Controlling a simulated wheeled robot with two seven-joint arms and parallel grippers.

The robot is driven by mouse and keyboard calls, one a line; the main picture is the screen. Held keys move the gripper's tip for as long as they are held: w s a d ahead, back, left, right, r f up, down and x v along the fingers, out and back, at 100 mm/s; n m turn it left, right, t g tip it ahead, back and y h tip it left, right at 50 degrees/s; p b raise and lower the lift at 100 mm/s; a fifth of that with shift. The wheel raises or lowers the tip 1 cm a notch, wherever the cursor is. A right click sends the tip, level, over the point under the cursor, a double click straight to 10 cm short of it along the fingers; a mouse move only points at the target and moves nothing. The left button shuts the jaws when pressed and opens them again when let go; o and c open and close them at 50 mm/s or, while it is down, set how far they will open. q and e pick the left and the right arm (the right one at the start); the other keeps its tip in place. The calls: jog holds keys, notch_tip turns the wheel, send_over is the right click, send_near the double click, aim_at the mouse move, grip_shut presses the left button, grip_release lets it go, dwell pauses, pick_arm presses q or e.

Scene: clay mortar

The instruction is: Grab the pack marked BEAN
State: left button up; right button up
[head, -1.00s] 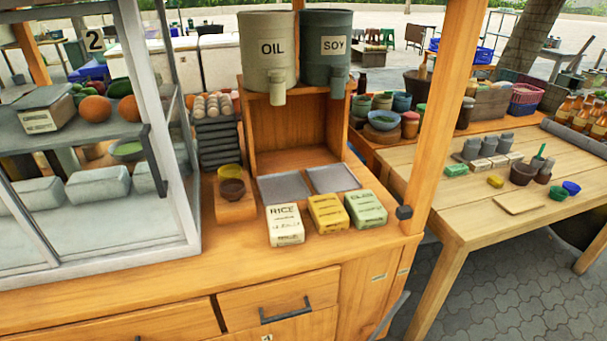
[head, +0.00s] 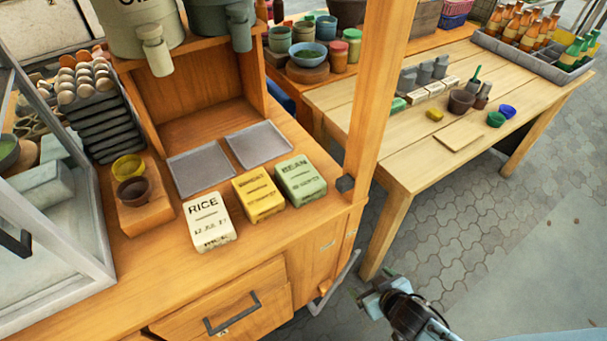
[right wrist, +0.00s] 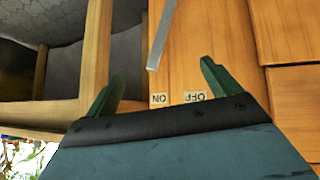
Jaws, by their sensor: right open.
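The green pack marked BEAN (head: 300,182) lies on the wooden cart counter, at the right end of a row of three packs. The yellow pack (head: 259,194) is just left of it, and the white RICE pack (head: 209,221) is left of that. My right gripper (head: 368,290) is low at the right of the cart, apart from the BEAN pack and below the counter level. In the right wrist view its two green fingers (right wrist: 162,72) are spread and empty, facing the cart's wooden side. My left gripper is not in view.
A wooden post (head: 377,95) rises at the counter's right corner, near the BEAN pack. A metal lever (head: 335,284) sticks out from the cart's front right. Two grey trays (head: 257,145) lie behind the packs. A wooden table (head: 400,160) stands right.

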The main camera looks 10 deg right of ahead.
jog(key=w+a+r+t+y, duration=0.1)
jog(key=w+a+r+t, duration=0.2)
jog(key=r, duration=0.8)
jog(key=t+y+p, duration=0.1)
jog(key=y, duration=0.1)
send_near(312, 198)
jog(key=x, duration=0.3)
jog(key=shift+w+a+f, duration=0.1)
jog(key=shift+w+f, duration=0.05)
jog(key=shift+w, duration=0.05)
jog(key=shift+b+x, duration=0.55)
jog(key=shift+x, duration=2.15)
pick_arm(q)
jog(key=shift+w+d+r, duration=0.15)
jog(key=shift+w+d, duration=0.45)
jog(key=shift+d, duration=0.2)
pick_arm(e)
jog(key=shift+f, duration=0.1)
jog(key=c, duration=0.9)
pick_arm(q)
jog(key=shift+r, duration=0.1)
